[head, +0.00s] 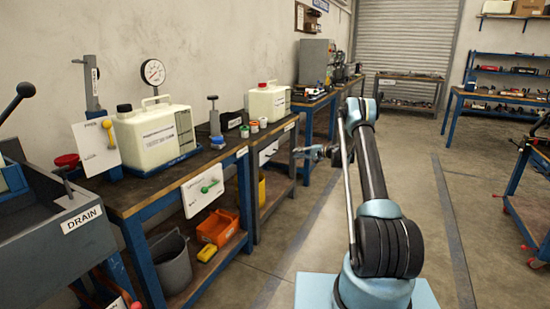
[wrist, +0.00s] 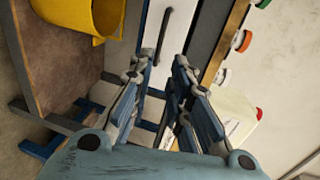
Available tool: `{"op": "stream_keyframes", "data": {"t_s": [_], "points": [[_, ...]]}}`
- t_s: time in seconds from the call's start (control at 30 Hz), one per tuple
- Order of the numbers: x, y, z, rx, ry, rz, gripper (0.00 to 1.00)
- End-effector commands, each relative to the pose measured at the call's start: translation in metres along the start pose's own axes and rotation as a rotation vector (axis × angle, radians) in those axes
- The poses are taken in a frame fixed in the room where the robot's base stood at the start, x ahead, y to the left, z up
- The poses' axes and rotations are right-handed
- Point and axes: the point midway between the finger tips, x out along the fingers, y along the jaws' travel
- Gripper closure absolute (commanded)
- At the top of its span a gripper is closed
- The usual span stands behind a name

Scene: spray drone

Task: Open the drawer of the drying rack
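A white drawer front (head: 268,153) with a dark bar handle sits under the top of the second bench in the head view. In the wrist view the white front (wrist: 182,28) lies beyond my fingertips, and its dark curved handle (wrist: 164,28) shows near the top. My gripper (head: 302,152) is in front of that bench, to the right of the drawer front. In the wrist view my gripper (wrist: 158,68) is open, with nothing between its fingers. The handle lies ahead of the gap, apart from the fingers. The drawer looks shut.
A yellow container (wrist: 85,20) stands on the lower shelf (wrist: 60,65). A white jug (head: 269,102) and small colour-capped pots (head: 254,126) stand on the bench tops. A nearer bench holds another jug (head: 155,135) and a white panel (head: 203,186). Open floor (head: 400,160) lies right of the benches.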

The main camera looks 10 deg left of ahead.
Motion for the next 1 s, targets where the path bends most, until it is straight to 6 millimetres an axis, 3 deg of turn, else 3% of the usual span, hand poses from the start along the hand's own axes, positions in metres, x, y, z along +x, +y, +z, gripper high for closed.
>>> {"op": "stream_keyframes", "data": {"t_s": [0.7, 1.0], "points": [[0.124, 0.000, 0.001, -0.001, -0.002, 0.001, 0.82], [0.158, 0.000, 0.000, 0.000, -0.001, 0.001, 0.82]]}}
